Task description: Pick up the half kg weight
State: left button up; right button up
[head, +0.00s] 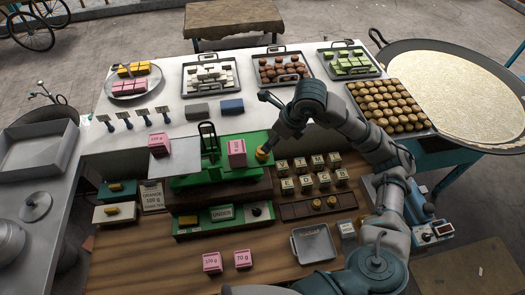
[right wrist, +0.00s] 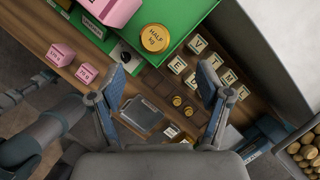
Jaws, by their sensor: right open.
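The half kg weight is a round gold disc marked "HALF kg" (right wrist: 155,38). It lies on the green scale base (right wrist: 196,14) in the right wrist view. In the head view the weight (head: 262,155) shows as a small gold spot, partly covered by my right gripper (head: 268,146). In the right wrist view my right gripper (right wrist: 161,80) is open and empty. The weight lies beyond its fingertips, roughly centred between them in the picture; contact is not visible. My left gripper is not in view.
A pink block (head: 237,153) stands on the scale close left of the weight. Letter blocks (head: 305,182) stand to the right, with two small gold weights (head: 331,202) in front. A grey tray (head: 314,244) and pink blocks (head: 212,262) sit nearer on the wooden counter.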

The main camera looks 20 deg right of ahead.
aim_at(262, 154)
jog(key=x, duration=0.4)
jog(key=shift+w+a, duration=0.15)
jog(key=shift+w, duration=0.1)
jog(key=shift+f+p, duration=0.25)
jog(key=shift+p, duration=0.1)
jog(key=shift+a+f, duration=0.25)
jog(key=shift+f, duration=0.05)
jog(key=p+x, duration=0.1)
jog(key=x, duration=0.2)
jog(key=shift+a+f+p, duration=0.15)
jog(key=shift+f+p, duration=0.15)
jog(key=shift+p, duration=0.1)
jog(key=shift+w+f, duration=0.2)
jog(key=shift+f, duration=0.1)
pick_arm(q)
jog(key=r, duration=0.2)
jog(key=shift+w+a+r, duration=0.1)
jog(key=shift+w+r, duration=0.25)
pick_arm(e)
jog(key=shift+a+r, duration=0.1)
grip_shut()
